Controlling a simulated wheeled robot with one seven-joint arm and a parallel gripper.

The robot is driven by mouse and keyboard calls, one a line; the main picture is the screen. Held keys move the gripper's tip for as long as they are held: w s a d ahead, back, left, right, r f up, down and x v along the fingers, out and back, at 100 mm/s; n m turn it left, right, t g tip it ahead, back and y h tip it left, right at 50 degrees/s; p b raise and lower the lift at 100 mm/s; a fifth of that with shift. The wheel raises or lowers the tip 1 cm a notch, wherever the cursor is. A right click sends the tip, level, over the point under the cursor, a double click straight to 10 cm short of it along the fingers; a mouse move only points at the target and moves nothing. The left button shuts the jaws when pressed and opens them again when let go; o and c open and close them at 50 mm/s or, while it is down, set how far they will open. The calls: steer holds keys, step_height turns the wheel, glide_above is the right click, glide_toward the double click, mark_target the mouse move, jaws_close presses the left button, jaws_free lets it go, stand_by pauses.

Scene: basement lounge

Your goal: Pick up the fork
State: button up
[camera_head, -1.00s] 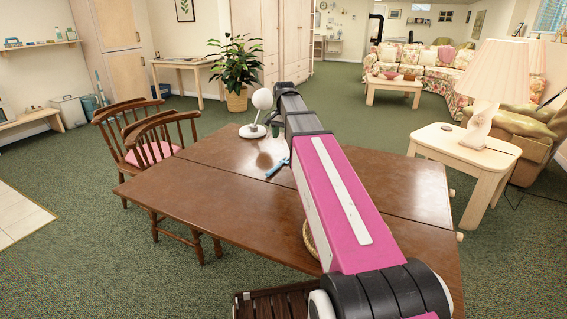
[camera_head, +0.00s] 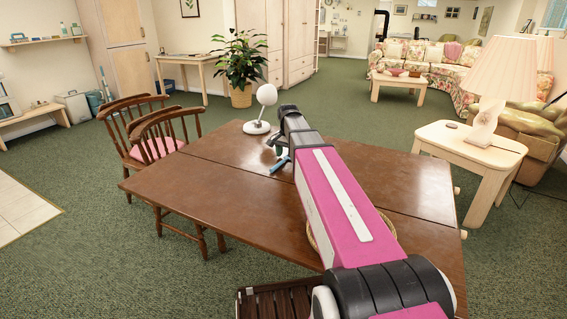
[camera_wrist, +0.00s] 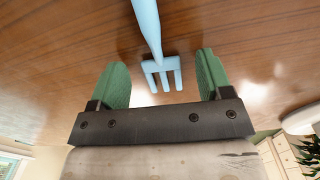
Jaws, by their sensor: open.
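The light blue fork (camera_wrist: 151,35) lies on the brown wooden table (camera_head: 225,200). In the wrist view its tines (camera_wrist: 162,74) point toward my gripper and its handle runs out of the top of the picture. My gripper (camera_wrist: 160,82) has two green fingers, spread apart, with the tines between them and clear of both. In the head view the fork (camera_head: 279,165) shows as a small blue strip just left of the end of my arm. My gripper (camera_head: 277,147) is only partly visible there, close to the fork.
A white round-headed object (camera_head: 266,95) on a round base stands on the table's far edge, close to my gripper. A ring-shaped woven thing (camera_head: 311,238) is mostly hidden behind my arm. Two wooden chairs (camera_head: 165,140) stand at the left. The table's left half is clear.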

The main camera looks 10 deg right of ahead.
steer(key=shift+f, duration=0.25)
steer(key=c, duration=1)
steer(key=shift+r, duration=0.15)
